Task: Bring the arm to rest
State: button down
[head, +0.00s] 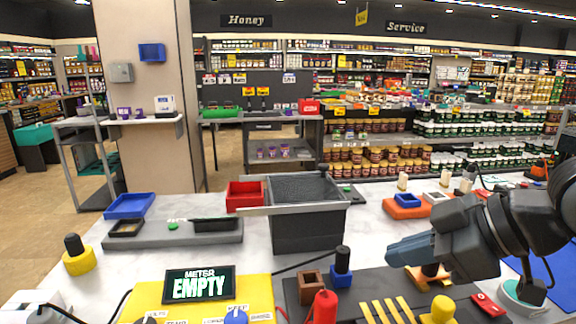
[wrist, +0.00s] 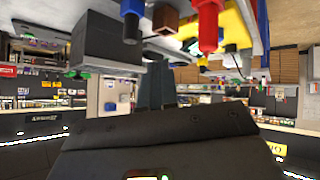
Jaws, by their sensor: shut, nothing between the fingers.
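My arm comes in from the right of the head view, over the right part of the worktop. My gripper (head: 392,252) is shut and empty, its dark fingers pointing left above the table, apart from everything around it. In the wrist view the shut fingers (wrist: 155,86) show in the middle and the picture is upside down. A blue-based black knob (head: 341,268), a red bottle-shaped piece (head: 321,308) and a brown block (head: 311,287) stand to the left of the fingertips.
A dark grey bin (head: 308,230) stands at mid-table. A meter reading EMPTY (head: 199,285) sits on a yellow panel (head: 258,292). Yellow strips (head: 385,312) lie below the gripper. An orange holder (head: 405,208) stands behind it.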

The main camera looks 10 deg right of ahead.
jog(key=w+a+r+m+t+y, duration=0.2)
jog(key=a+r+m+t+y, duration=0.15)
jog(key=a+m+t, duration=0.5)
jog(key=s+d+f+m+t+h, duration=0.25)
jog(key=s+f+m+h, duration=0.7)
jog(key=s+f, duration=0.65)
jog(key=s+d+f+n+g, duration=0.1)
jog(key=s+d+n, duration=0.2)
jog(key=s, duration=0.8)
jog(key=s+d+f+n+g+h, duration=0.1)
jog(key=s+d+n+g, duration=0.1)
jog(key=s, duration=0.8)
jog(key=d+n, duration=0.1)
jog(key=d, duration=0.1)
jog(key=shift+s+d+f, duration=0.3)
jog(key=shift+s, duration=0.05)
